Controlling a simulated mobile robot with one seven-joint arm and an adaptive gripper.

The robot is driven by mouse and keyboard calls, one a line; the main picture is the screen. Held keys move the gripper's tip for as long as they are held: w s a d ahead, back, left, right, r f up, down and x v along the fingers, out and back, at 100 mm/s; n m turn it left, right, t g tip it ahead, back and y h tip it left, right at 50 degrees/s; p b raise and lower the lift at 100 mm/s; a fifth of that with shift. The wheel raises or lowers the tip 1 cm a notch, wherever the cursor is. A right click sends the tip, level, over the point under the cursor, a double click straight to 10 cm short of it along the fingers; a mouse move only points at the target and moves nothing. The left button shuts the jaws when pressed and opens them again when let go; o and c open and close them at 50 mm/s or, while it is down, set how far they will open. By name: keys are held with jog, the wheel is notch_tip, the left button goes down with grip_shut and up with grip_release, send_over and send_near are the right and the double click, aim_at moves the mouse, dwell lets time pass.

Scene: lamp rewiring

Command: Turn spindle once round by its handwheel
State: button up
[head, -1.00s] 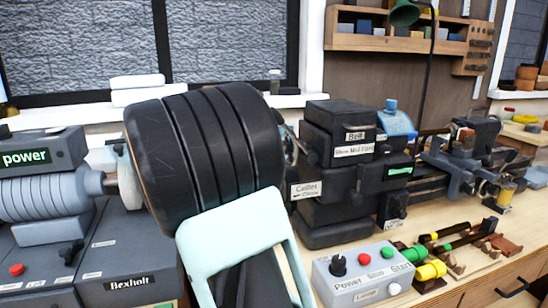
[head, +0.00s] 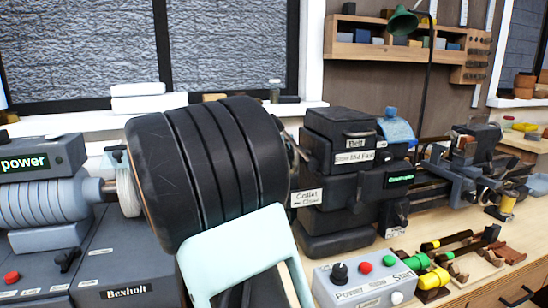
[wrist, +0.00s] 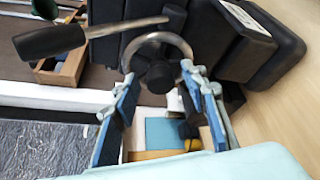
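The lathe headstock (head: 340,165) is a black stack of boxes with labels, right of my arm in the head view. The handwheel (wrist: 186,47) is a grey metal ring with a black hub on the headstock's end, at upper middle in the wrist view. My gripper (wrist: 160,78) is open, its blue-padded fingers apart, with the tips at the left and right of the ring's lower part. I cannot tell whether they touch the rim. In the head view my arm hides the gripper and most of the handwheel.
A lever with a black grip (wrist: 48,40) reaches left across the wheel's upper side in the wrist view. A grey control box (head: 365,282) with coloured buttons stands in front of the headstock. Several tools (head: 455,245) lie to its right. A wall shelf (head: 400,48) hangs behind.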

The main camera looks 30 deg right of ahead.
jog(key=v, duration=1.2)
dwell(0.4)
